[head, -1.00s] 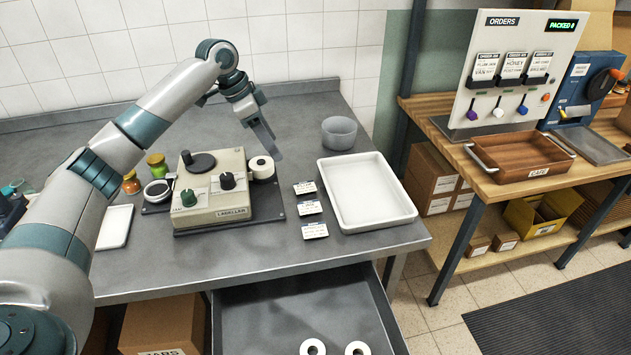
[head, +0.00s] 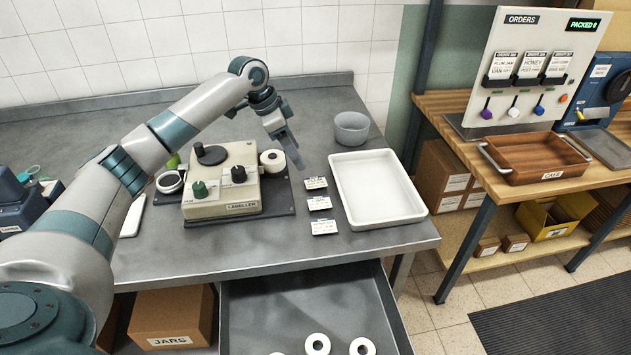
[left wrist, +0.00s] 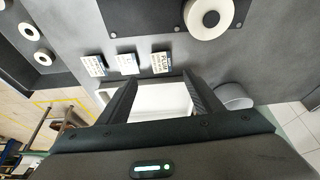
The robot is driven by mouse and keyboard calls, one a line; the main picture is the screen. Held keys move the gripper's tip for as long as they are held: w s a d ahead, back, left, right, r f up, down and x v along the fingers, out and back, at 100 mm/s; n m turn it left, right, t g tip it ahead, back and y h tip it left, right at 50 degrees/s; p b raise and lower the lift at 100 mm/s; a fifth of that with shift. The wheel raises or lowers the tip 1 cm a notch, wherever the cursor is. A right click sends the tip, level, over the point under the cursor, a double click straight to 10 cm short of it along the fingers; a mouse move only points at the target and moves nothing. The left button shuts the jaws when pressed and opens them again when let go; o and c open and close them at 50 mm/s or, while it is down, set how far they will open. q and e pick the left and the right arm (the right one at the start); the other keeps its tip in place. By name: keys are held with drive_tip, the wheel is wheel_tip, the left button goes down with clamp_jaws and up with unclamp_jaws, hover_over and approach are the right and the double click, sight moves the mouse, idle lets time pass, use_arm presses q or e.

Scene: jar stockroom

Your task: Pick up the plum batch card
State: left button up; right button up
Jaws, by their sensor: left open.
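Three small white batch cards lie in a row on the grey bench between the labeller and the white tray. The rear card (head: 316,183) seems to read PLUM in the left wrist view (left wrist: 160,64). The middle card (head: 319,203) and the front card (head: 324,227) are too blurred to read. My left gripper (head: 297,162) is open and empty, above the bench just behind and left of the rear card. In the left wrist view its fingers (left wrist: 162,92) stand apart, with the cards beyond them. My right gripper is out of view.
The labeller (head: 222,190) with its white label roll (head: 272,160) stands left of the cards. The white tray (head: 423,213) is close on their right, a grey bowl (head: 351,128) behind. An open drawer (head: 300,290) with white rolls juts out below.

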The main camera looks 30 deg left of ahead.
use_arm(q)
drive_tip(key=p, duration=0.2)
approach(315, 182)
drive_tip(key=shift+w+d+f, duration=0.1)
drive_tip(key=shift+d+f, duration=0.1)
drive_tip(key=shift+f, duration=0.5)
drive_tip(key=shift+w+d+f, duration=0.1)
drive_tip(key=shift+f, duration=0.4)
drive_tip(key=shift+w+d+f, duration=0.2)
drive_tip(key=shift+d+f, duration=0.05)
drive_tip(key=shift+f, duration=0.1)
drive_tip(key=p+x, duration=0.2)
drive_tip(key=x, duration=0.1)
drive_tip(key=shift+w+f, duration=0.1)
drive_tip(key=shift+w+d+f, duration=0.15)
drive_tip(key=shift+f, duration=0.4)
drive_tip(key=c, duration=1.1)
